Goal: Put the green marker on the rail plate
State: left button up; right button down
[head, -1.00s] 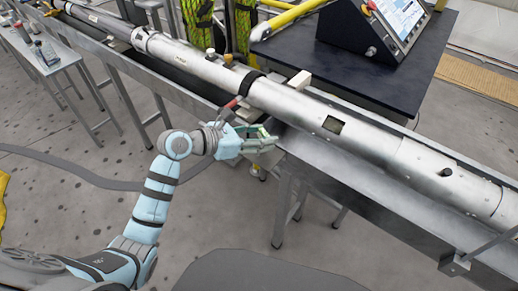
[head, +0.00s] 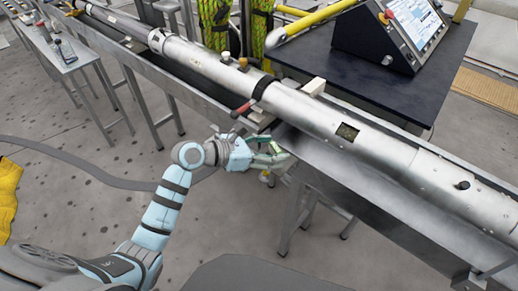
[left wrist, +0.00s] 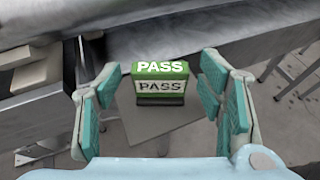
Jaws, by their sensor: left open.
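The green marker (left wrist: 161,80), a small block with PASS on two faces, shows in the left wrist view between the spread fingers of my left gripper (left wrist: 162,108). Gaps show between it and both fingers. A flat light-grey plate (left wrist: 172,138), perhaps the rail plate, lies under it in that view; whether they touch I cannot tell. In the head view my left gripper (head: 275,155) is open beside the near edge of the rail, below the long metal tube. The marker is mostly hidden by the fingers there. My right gripper is out of view.
The long metal tube (head: 300,108) lies along the metal rail (head: 375,190). A red-handled tool (head: 243,108) is close above my left gripper. A dark table (head: 405,85) with a console (head: 395,35) stands behind. Open floor lies in front.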

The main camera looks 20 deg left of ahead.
pick_arm(q)
jog(key=p+v, duration=0.2)
jog(key=v, duration=0.9)
jog(key=shift+s+a+r, duration=0.2)
